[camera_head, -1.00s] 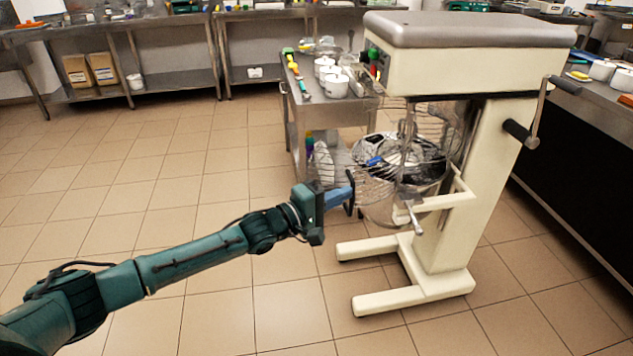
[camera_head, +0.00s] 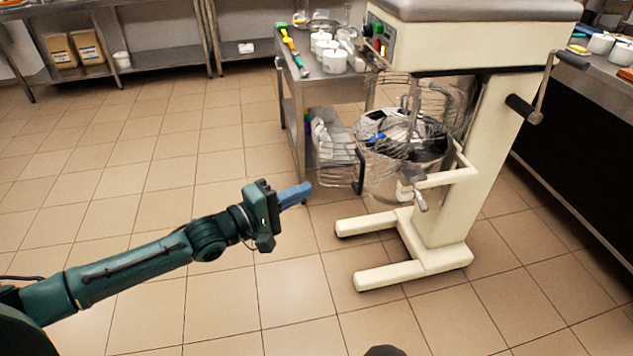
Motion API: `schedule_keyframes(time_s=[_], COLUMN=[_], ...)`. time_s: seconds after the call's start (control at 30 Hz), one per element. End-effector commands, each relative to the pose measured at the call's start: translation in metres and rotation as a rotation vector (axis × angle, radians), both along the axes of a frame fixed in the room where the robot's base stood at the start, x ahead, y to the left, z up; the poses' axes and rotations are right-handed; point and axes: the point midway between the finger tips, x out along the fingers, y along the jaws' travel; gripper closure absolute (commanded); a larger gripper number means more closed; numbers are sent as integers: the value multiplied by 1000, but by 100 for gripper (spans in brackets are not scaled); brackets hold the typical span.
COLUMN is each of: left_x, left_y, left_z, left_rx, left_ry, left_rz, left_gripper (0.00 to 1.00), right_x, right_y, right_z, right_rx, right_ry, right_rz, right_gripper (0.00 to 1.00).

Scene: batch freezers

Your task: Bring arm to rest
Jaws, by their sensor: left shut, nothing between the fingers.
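My left arm (camera_head: 130,268) is dark teal and reaches in from the lower left over the tiled floor. My left gripper (camera_head: 305,190) has blue fingers that are shut with nothing between them. It points right toward the large cream mixer (camera_head: 440,215) and is apart from it, with a gap before the wire guard. My right gripper is not in view.
A metal cart (camera_head: 290,105) with white containers (camera_head: 334,60) and coloured tools stands behind the mixer. Steel shelving with cardboard boxes (camera_head: 88,47) lines the back left. A dark-sided counter (camera_head: 580,130) is at right. Tiled floor (camera_head: 130,150) is clear at left.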

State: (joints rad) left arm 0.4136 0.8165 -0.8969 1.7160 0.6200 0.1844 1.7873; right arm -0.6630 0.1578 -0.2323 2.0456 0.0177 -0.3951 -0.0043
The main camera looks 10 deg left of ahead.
Motion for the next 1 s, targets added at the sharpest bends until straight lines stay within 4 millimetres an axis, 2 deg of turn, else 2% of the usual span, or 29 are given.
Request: schedule_keyframes(time_s=[0.1,0.27,0.37,0.47,0.6,0.7,0.83,1.0], left_x=[-8,-12,-18,-37,-77,-107,-146,-194], left_y=[7,8,0,-19,-48,-54,-43,-14], left_z=[0,0,-7,-25,-59,-84,-118,-154], left_rx=[1,1,29,124,376,612,947,1312], left_ry=[-1,-2,-17,-73,-204,-288,-339,-334], left_rz=[0,-1,-4,-6,17,43,49,-26], left_gripper=[100,100,100,100,100,100,100,100], right_x=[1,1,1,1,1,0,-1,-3], right_y=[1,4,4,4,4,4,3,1], right_z=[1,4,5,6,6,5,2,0], right_rx=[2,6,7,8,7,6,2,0], right_ry=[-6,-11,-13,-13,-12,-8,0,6], right_rz=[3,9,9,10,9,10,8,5], right_gripper=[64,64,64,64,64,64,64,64])
